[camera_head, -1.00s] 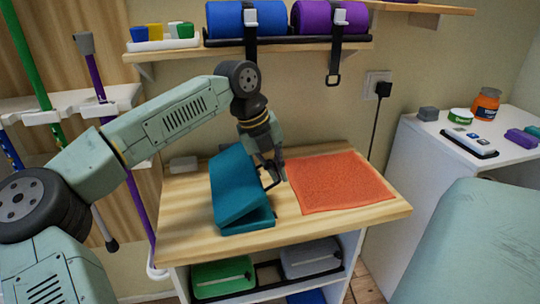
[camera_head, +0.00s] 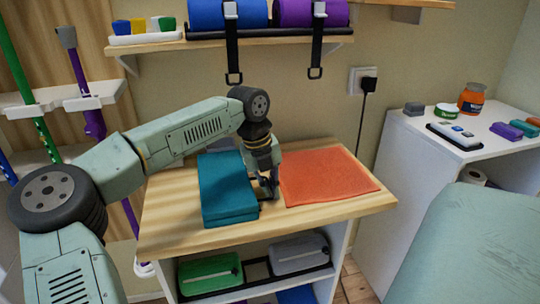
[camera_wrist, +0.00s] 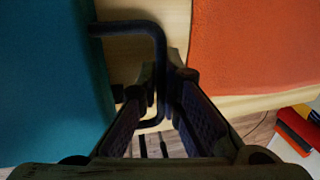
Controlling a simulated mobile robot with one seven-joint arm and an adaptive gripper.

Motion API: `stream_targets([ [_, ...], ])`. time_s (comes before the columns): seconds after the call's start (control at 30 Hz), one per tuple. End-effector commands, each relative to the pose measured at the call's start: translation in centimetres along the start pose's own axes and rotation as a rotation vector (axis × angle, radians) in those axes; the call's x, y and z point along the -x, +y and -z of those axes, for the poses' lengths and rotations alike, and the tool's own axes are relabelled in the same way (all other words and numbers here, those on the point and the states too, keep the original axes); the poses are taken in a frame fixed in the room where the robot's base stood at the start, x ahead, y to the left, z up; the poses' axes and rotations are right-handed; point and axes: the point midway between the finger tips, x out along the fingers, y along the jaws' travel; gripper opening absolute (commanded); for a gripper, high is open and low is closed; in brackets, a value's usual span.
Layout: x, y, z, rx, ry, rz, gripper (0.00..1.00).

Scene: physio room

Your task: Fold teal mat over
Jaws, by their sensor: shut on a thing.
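The teal mat (camera_head: 224,188) lies folded on the left of the wooden tabletop, its upper panel nearly flat on the lower one. Its teal surface fills the left of the wrist view (camera_wrist: 45,85). A black handle (camera_wrist: 158,45) sticks out from the mat's right edge. My gripper (camera_head: 270,190) is low at the mat's right side, pointing down, with its fingers shut on the handle. The fingers also show in the wrist view (camera_wrist: 160,95). In the head view my gripper hides most of the handle.
An orange mat (camera_head: 325,178) lies flat just right of my gripper. The wooden tabletop (camera_head: 180,243) is bare along its front edge. A shelf with green (camera_head: 209,272) and grey (camera_head: 298,252) bins is below. Strapped rolls (camera_head: 310,12) hang above; a white side table (camera_head: 420,150) stands right.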

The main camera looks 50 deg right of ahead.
Motion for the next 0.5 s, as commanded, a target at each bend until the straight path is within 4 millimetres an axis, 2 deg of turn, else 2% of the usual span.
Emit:
stream_targets([
  [0.3, -0.14, 0.26, 0.01, 0.003, 0.002, -0.007, 0.0],
  [0.33, -0.15, 0.26, 0.02, 0.003, 0.002, -0.007, 0.07],
  [0.43, -0.15, 0.25, 0.01, 0.002, 0.002, -0.007, 0.14],
  [0.5, -0.13, 0.22, 0.01, 0.002, 0.002, -0.006, 0.15],
])
